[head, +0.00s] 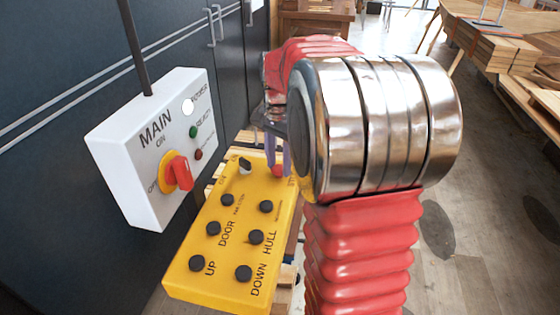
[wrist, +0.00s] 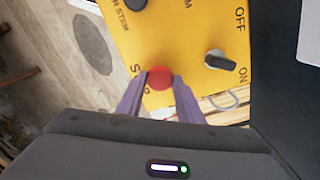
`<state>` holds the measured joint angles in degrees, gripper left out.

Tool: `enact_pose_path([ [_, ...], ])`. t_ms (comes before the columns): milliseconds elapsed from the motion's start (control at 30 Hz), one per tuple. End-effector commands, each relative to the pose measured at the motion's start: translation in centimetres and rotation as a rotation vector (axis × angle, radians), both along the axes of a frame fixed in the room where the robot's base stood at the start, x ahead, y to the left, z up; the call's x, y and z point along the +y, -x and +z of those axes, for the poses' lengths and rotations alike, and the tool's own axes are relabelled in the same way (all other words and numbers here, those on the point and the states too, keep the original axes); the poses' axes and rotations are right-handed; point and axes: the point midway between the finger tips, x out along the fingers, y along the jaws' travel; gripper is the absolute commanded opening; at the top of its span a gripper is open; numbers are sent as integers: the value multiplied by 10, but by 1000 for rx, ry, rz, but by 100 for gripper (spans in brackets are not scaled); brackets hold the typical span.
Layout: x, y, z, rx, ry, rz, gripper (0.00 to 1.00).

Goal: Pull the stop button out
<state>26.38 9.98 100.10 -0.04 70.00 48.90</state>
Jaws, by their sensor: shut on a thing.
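The red stop button (wrist: 159,78) sits near one end of the yellow control box, beside partly hidden lettering. It also shows in the head view (head: 278,171), partly hidden by my gripper and arm. My gripper (wrist: 160,88) has its two purple fingers on either side of the button, shut on it. In the head view my gripper (head: 277,160) reaches the far end of the yellow control box (head: 184,284). I cannot tell how far the button stands out from the box.
A black on/off selector (wrist: 221,60) sits close to the stop button. Several black push buttons cover the rest of the box. A white main panel (head: 128,160) with a red rotary switch (head: 180,173) is on the dark cabinet at left. Stacked timber (head: 490,45) lies at the far right.

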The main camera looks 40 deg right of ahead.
Motion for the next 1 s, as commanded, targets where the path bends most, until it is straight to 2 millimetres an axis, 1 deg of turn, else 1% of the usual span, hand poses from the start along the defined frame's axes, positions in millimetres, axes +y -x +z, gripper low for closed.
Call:
enact_pose_path([
  [133,0,-1,2,-4,0,0,0],
  [267,0,-2,11,-5,1,0,0],
  [467,0,-2,12,-8,1,0,0],
  [500,0,-2,13,-8,1,0,35],
  [767,0,-1,11,-4,1,0,53],
  [1000,0,-1,11,-2,0,-1,53],
])
